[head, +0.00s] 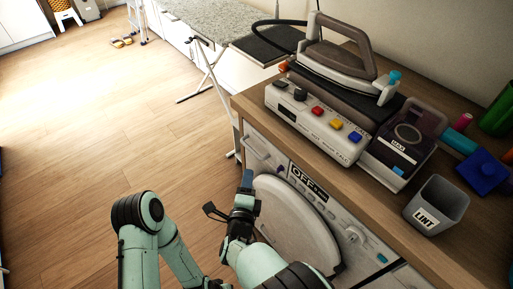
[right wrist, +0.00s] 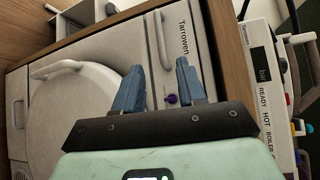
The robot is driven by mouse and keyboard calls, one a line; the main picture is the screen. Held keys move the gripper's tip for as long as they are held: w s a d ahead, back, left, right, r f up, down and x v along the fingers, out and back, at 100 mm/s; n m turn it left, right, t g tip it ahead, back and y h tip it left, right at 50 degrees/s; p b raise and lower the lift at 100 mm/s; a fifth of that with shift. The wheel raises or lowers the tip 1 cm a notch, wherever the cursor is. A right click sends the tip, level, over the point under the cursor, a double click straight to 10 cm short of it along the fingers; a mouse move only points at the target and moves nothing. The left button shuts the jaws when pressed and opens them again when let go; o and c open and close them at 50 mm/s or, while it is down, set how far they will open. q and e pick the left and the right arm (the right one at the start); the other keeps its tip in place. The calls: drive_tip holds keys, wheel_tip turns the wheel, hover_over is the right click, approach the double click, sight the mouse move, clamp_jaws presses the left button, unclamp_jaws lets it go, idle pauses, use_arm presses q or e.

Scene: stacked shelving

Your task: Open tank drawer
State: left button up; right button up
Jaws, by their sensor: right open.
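The tank drawer (head: 259,148) is the pale panel at the upper left of the white dryer front, under the wooden counter. It looks closed. Its white bar handle (head: 264,158) shows also in the right wrist view (right wrist: 162,42), ahead of the fingers on a panel marked "Tarrowen". My right gripper (head: 247,182) is in front of the dryer, near the drawer. In the right wrist view its blue fingers (right wrist: 160,82) are apart with nothing held between them. I cannot tell how far they are from the handle. My left gripper is not in view.
The round dryer door (head: 290,215) is beside my right gripper. On the wooden counter (head: 375,195) stand a steam iron (head: 335,62) on its station and a grey lint bin (head: 437,205). An ironing board (head: 215,20) stands behind.

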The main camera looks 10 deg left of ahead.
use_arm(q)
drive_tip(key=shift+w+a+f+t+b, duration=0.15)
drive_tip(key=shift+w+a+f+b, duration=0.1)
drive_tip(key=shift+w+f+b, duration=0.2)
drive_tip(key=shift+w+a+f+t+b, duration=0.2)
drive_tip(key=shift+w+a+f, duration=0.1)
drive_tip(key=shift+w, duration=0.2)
use_arm(e)
drive_tip(key=w+a+f, duration=0.1)
drive_tip(key=w+f, duration=0.1)
drive_tip(key=w, duration=1)
drive_tip(key=shift+w+a, duration=0.25)
drive_tip(key=shift+a, duration=0.1)
clamp_jaws()
